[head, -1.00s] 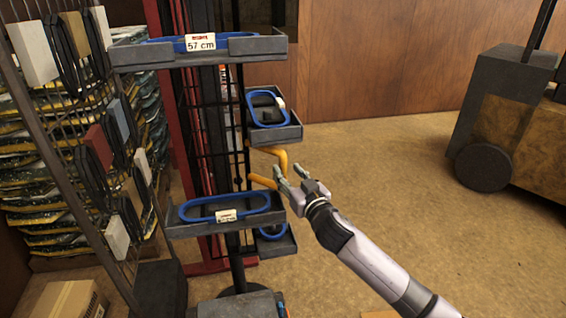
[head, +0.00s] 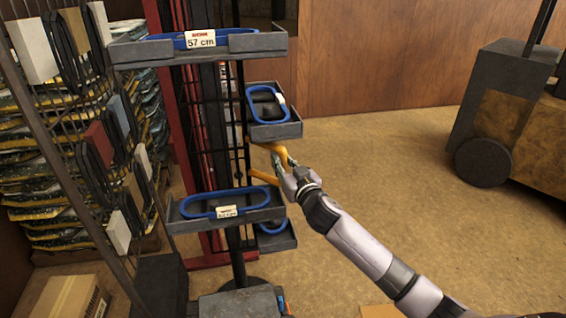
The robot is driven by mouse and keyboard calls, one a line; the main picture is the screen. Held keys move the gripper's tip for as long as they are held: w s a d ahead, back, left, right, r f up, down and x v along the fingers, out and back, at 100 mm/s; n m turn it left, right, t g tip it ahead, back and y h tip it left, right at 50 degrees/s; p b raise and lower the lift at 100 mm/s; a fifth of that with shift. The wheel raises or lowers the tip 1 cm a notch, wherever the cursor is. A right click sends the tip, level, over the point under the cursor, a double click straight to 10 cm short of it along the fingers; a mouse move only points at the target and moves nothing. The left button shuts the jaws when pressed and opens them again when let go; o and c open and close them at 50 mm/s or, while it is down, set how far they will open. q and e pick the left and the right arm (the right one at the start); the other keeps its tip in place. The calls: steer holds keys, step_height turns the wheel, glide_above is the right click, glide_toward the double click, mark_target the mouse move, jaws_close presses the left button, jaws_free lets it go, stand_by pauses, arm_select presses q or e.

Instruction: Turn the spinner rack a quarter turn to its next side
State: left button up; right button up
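The spinner rack (head: 237,160) stands left of centre in the head view, with grey trays on a dark grid and post. The upper front tray (head: 262,46) has a label reading 57 cm, and a lower front tray (head: 182,227) faces me. Side trays, one of them the upper right tray (head: 290,130), hold blue loops. My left gripper is out of view.
A wire rack with hanging parts (head: 95,150) and stacked bags (head: 40,200) stand at the left. A cardboard box (head: 65,298) lies at the lower left. A dark wheeled machine (head: 510,110) is at the right. The floor between is clear.

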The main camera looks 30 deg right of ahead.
jaws_close()
steer(key=shift+d, duration=0.1)
stand_by(0.4)
